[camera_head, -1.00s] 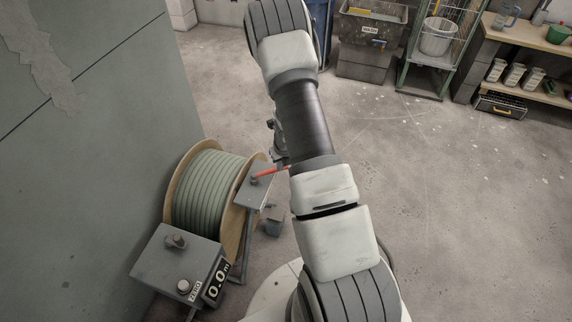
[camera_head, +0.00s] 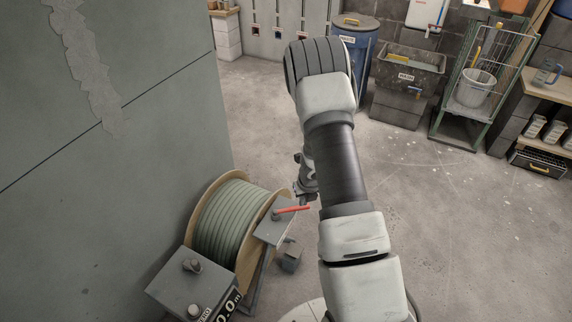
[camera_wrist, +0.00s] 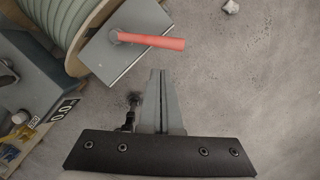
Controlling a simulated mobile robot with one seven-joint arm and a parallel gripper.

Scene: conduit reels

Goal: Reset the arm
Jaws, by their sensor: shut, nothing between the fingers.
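My arm stretches up the middle of the head view, with part of its wrist showing behind it on the left. In the wrist view my gripper (camera_wrist: 158,76) is shut and empty, its fingers together above the concrete floor. Just beyond the fingertips is a red lever (camera_wrist: 150,40) on a grey box (camera_wrist: 125,48); the gripper looks apart from it. In the head view the red lever (camera_head: 292,209) lies close to my wrist. The fingertips are hard to make out there.
A reel of grey-green conduit (camera_head: 232,222) stands by the left wall (camera_head: 110,160). A metering box (camera_head: 190,285) with a number display is in front of it. A blue bin (camera_head: 357,60), a sink (camera_head: 407,75) and a wire trolley (camera_head: 470,90) stand at the back. The floor at right is clear.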

